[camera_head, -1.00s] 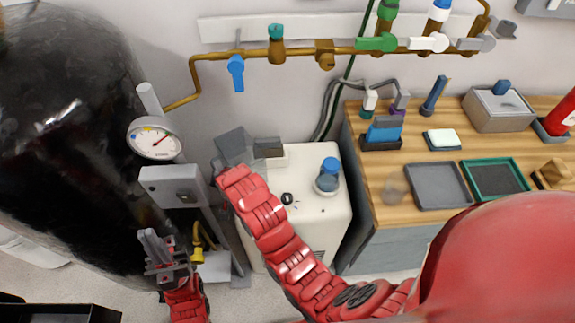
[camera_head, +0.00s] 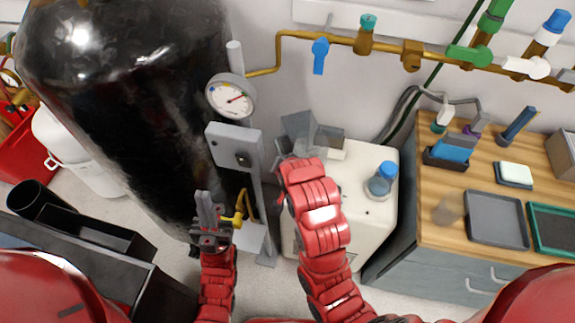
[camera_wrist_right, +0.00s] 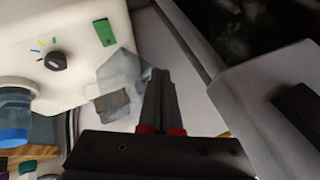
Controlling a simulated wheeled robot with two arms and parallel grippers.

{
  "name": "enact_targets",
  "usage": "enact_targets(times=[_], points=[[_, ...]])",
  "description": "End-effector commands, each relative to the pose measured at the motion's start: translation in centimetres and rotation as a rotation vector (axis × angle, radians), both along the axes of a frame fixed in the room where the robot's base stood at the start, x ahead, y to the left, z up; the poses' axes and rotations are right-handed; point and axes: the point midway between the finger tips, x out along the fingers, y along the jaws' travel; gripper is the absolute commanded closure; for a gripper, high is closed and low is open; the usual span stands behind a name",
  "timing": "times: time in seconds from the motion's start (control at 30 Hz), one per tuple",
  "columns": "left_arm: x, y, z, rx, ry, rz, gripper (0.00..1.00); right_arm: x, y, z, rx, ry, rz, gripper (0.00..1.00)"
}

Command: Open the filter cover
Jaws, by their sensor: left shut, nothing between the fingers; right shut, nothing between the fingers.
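A white machine (camera_head: 350,205) stands on the floor beside the black tank. Grey plates and a translucent grey piece (camera_head: 318,138) sit at its back left corner. I cannot tell which part is the filter cover. The machine (camera_wrist_right: 60,25) also shows in the right wrist view, with the translucent piece (camera_wrist_right: 122,72) beside the fingers. My right gripper (camera_wrist_right: 160,85) is shut and empty, beside that piece; contact is unclear. In the head view its fingers are largely hidden behind the wrist. My left gripper (camera_head: 204,200) is shut and empty, upright near a yellow valve (camera_head: 237,216).
A blue-capped jar (camera_head: 381,182) stands on the machine. A gauge (camera_head: 230,97) and grey switch box (camera_head: 233,147) are left of it. The black tank (camera_head: 130,100) fills the left. A wooden bench (camera_head: 460,235) with trays is right. Brass pipework runs along the wall.

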Motion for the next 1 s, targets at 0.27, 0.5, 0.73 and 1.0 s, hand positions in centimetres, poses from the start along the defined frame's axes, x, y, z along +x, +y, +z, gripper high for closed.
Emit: enact_targets(times=[0.27, 0.5, 0.73, 1.0], points=[[0.0, 0.0, 0.0, 0.000, 0.000, 0.000, 1.00, 1.9, 2.1, -1.7, 0.136, -0.152, 0.112, 1.00], [0.0, 0.0, 0.1, 0.000, 0.000, 0.000, 1.00, 3.0, 2.0, -1.8, 0.454, -0.346, 0.082, 1.00], [0.0, 0.0, 0.2, 0.000, 0.000, 0.000, 1.00, 3.9, -8.3, -2.2, 0.797, -0.571, -0.301, 1.00], [0.0, 0.0, 0.2, 0.000, 0.000, 0.000, 1.00, 2.4, -18.7, -4.6, 0.895, -0.707, -0.652, 1.00]])
